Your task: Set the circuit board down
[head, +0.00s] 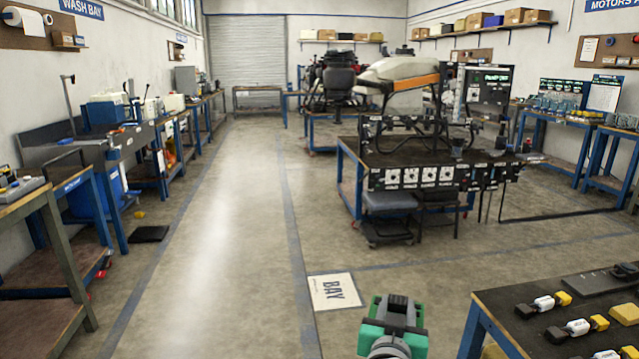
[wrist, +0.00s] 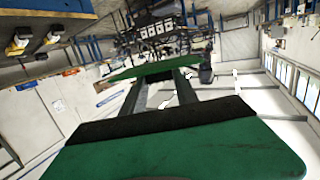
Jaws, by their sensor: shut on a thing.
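My gripper (head: 393,318) shows at the bottom of the head view, pointing forward, with green fingers on either side of a grey middle. In the wrist view its green fingers with black pads (wrist: 155,97) face each other, with grey bars running between them. It is shut on the circuit board, but the board itself cannot be clearly made out in either view. The gripper is over open floor, left of the near-right bench (head: 484,308) in the head view.
That bench holds yellow-and-black connectors (head: 543,304) and a dark flat plate (head: 598,280). A blue-framed bench (head: 352,190) with black panels stands ahead, with a stool (head: 388,203) by it. Benches line the left wall. The aisle (head: 220,220) is clear. A BAY sign (head: 333,291) lies on the floor.

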